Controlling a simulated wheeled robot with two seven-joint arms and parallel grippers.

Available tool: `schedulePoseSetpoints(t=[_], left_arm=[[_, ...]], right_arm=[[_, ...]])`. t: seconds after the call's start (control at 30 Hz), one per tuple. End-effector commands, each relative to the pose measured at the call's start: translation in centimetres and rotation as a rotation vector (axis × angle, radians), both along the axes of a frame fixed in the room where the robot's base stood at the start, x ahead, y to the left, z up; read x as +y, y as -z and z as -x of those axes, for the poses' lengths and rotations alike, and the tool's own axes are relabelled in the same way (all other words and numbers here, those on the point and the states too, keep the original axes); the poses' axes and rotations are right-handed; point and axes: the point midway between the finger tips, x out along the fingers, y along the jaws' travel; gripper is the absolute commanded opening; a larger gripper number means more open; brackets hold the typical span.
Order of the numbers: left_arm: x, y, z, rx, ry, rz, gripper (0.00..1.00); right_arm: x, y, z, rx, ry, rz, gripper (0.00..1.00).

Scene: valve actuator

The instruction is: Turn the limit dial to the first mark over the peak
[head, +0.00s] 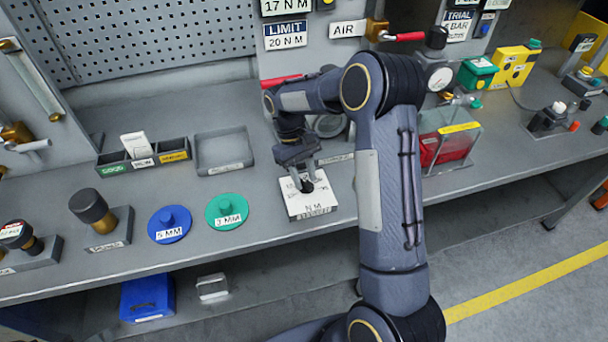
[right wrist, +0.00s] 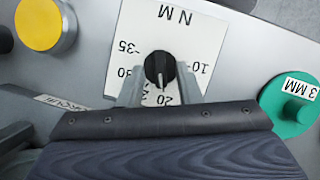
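The limit dial is a white plate (head: 315,207) marked N M on the bench, with a black knob (right wrist: 159,68). In the right wrist view its scale reads upside down, with 10, 20, 30 and 35 legible. The knob's white line points down, close to the 20. My right gripper (right wrist: 161,85) is open, one finger on each side of the knob, with gaps visible. In the head view the right gripper (head: 302,178) is over the dial and hides part of it. My left gripper is not in view.
A sign (head: 286,36) reads LIMIT 20 N M; a cropped sign (head: 286,5) above reads 17 N M. Left of the dial are a green 3 MM disc (head: 227,205) and a blue 5 MM disc (head: 169,219). An empty tray (head: 223,168) stands behind.

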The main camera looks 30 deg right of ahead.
Motion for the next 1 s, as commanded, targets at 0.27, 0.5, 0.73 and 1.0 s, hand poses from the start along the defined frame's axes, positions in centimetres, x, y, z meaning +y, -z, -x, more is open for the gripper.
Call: schedulePoseSetpoints(t=[0.27, 0.5, 0.73, 1.0], left_arm=[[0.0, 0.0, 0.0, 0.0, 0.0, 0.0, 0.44], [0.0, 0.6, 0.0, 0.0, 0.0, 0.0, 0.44], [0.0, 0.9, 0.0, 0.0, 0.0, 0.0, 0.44], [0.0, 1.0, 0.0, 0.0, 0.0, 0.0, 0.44]], right_arm=[[0.0, 0.0, 0.0, 0.003, 0.0, -0.001, 0.34], [0.1, -2.3, -1.1, -0.002, 0.001, 0.0, 0.34], [0.3, -5.8, -2.5, -0.001, 0.0, 0.001, 0.34], [0.4, -7.2, -2.9, 0.002, 0.0, -0.001, 0.34]])
